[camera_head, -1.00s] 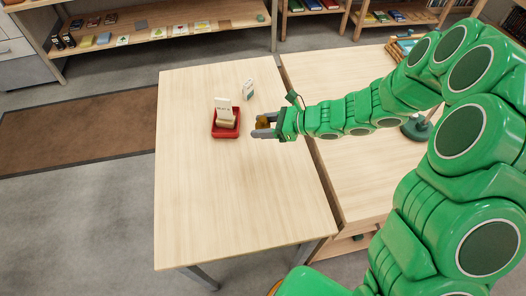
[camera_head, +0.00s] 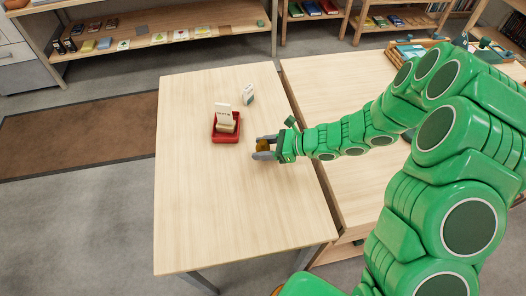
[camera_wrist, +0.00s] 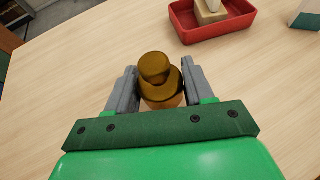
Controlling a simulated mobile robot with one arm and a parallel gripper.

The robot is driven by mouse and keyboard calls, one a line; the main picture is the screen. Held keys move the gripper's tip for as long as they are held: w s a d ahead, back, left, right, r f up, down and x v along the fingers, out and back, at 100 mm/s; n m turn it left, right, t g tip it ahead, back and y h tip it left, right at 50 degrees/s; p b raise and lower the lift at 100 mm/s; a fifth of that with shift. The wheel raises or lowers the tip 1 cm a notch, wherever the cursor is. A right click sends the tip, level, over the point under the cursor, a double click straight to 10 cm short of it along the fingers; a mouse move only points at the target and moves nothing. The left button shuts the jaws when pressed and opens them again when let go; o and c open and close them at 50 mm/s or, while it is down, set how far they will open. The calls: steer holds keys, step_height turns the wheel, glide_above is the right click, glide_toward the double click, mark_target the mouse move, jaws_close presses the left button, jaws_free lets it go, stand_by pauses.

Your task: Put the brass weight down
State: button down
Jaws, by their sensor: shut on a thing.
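The brass weight (camera_wrist: 156,72) is a gold-brown knobbed cylinder. It sits between the two grey fingers of my gripper (camera_wrist: 152,90), which is shut on it. In the head view the brass weight (camera_head: 262,146) shows at the tip of my gripper (camera_head: 265,147), over the right part of the light wooden table (camera_head: 220,210). I cannot tell whether its base touches the tabletop, as my gripper hides the lower part.
A red tray (camera_head: 226,138) holding a pale block and a white card stands to the upper left of my gripper. A small white-and-green card stand (camera_head: 248,95) is behind it. The table's front and left are clear. A second table (camera_head: 340,85) adjoins on the right.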

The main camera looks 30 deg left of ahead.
steer(key=shift+f, duration=1.1)
steer(key=shift+f, duration=0.1)
steer(key=shift+c, duration=2.1)
jaws_free()
steer(key=v, duration=1.2)
